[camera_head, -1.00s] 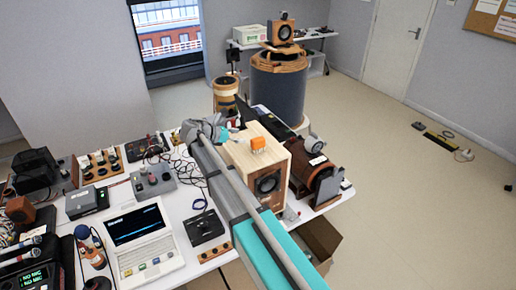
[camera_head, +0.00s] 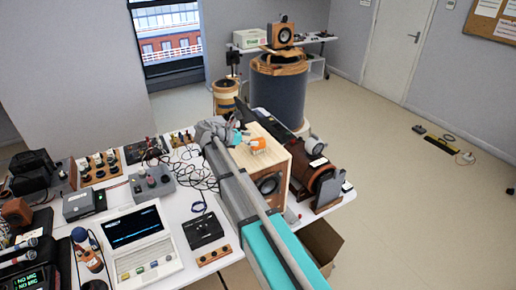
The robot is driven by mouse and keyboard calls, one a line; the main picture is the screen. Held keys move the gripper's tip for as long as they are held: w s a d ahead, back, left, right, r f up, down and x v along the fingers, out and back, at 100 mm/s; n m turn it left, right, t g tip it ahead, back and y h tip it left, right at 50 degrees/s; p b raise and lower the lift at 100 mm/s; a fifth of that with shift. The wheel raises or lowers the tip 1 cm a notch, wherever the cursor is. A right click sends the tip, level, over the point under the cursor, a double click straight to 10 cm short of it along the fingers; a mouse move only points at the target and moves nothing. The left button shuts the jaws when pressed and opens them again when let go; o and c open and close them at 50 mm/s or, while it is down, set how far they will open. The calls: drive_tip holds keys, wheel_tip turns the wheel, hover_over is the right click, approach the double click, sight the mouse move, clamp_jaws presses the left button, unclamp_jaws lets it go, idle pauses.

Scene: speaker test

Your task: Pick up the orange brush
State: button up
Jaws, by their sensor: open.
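The orange brush (camera_head: 258,143) lies on top of a light wooden speaker box (camera_head: 282,160) near the right end of the white table. My arm reaches in from the bottom right, along the left side of the box. My gripper (camera_head: 243,131) is over the box top, just left of the brush, open. Its fingers are small and partly hidden by my wrist, and I cannot tell whether they touch the brush.
A laptop (camera_head: 140,240), a black box (camera_head: 204,231), a grey control box (camera_head: 152,183) and cables crowd the table (camera_head: 178,208) to the left. A large dark drum (camera_head: 279,92) stands behind. Floor at right is mostly clear.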

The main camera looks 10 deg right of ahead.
sight(258, 139)
drive_tip(key=shift+b+x, duration=0.45)
drive_tip(key=shift+x, duration=1.2)
drive_tip(key=shift+c, duration=0.3)
clamp_jaws()
wheel_tip(258, 139, up, 3)
drive_tip(key=p, duration=0.2)
drive_tip(key=shift+f+p, duration=0.15)
drive_tip(key=shift+p, duration=0.25)
drive_tip(key=s+r+p, duration=1)
drive_tip(key=s, duration=0.4)
